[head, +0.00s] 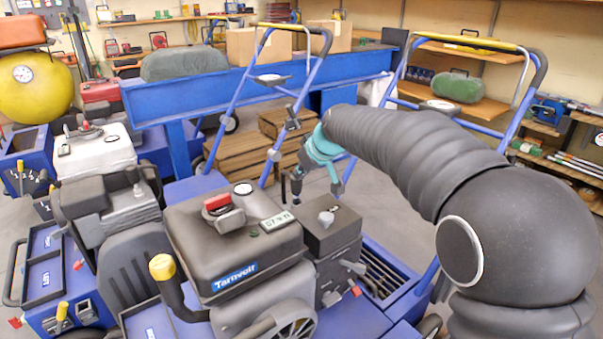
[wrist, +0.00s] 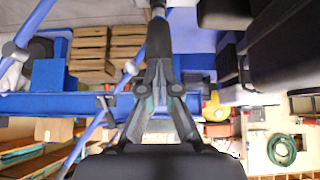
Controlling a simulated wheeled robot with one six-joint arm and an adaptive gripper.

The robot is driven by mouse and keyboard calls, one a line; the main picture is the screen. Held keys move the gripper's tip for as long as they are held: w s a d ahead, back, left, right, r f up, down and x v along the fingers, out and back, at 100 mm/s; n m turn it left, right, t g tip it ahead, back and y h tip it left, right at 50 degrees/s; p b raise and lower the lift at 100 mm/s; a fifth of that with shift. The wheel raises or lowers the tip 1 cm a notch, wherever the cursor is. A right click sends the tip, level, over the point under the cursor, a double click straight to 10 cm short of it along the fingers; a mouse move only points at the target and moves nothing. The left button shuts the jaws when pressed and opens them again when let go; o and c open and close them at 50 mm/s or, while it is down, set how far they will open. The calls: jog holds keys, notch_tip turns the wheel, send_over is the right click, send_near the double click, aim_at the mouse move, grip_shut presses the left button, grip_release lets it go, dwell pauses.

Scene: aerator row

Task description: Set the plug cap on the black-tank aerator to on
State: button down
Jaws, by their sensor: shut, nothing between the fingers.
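The black-tank aerator, its tank (head: 235,240) marked Tarnvolr, stands in the front middle of the head view. A red cap piece (head: 217,203) and a small pale tag (head: 277,221) are on top of the tank. A grey knob (head: 326,217) sits on the dark box to its right. A yellow-topped black curved piece (head: 162,267) stands at its front left; I cannot tell for sure which part is the plug cap. My gripper (head: 290,198) is behind and above the tank, apart from the red piece. In the wrist view my gripper (wrist: 158,12) is shut and empty.
A white-tank machine (head: 95,150) stands close on the left. Blue handlebars (head: 238,90) rise behind the black-tank machine. Wooden crates (head: 240,150) and a blue beam (head: 215,90) are farther back. Grey floor is open behind the machine.

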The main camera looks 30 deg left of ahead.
jog(key=p+v, duration=0.2)
jog(key=v, duration=1.2)
jog(key=shift+r, duration=0.15)
jog(key=shift+a, duration=0.1)
